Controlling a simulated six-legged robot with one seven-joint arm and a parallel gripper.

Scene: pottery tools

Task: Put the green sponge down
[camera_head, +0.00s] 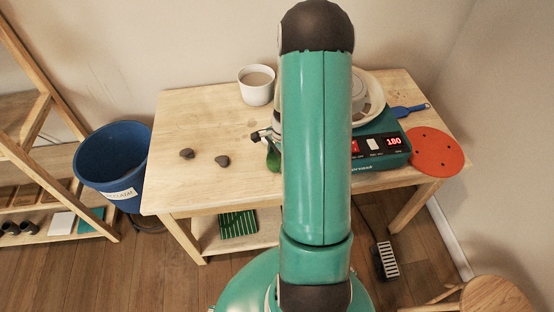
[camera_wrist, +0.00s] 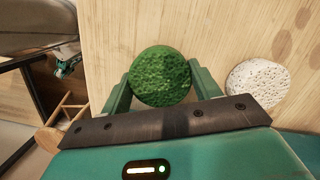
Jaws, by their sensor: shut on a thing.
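The green sponge (camera_wrist: 160,76) is round and rough-textured. In the wrist view it sits between the two green fingers of my gripper (camera_wrist: 161,88), which is shut on it. The pale wooden table top (camera_wrist: 215,30) lies beyond the sponge; I cannot tell whether the sponge touches it. In the head view my arm covers most of the gripper area. A small green shape shows at the arm's left edge, and I cannot tell whether it is sponge or finger.
A white porous disc (camera_wrist: 258,82) lies right of my gripper. On the table (camera_head: 190,115) are a cup (camera_head: 257,85), two dark lumps (camera_head: 222,160), a wheel unit (camera_head: 385,150) reading 180 and an orange disc (camera_head: 434,152). A blue bucket (camera_head: 112,160) stands left. The table's left part is mostly clear.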

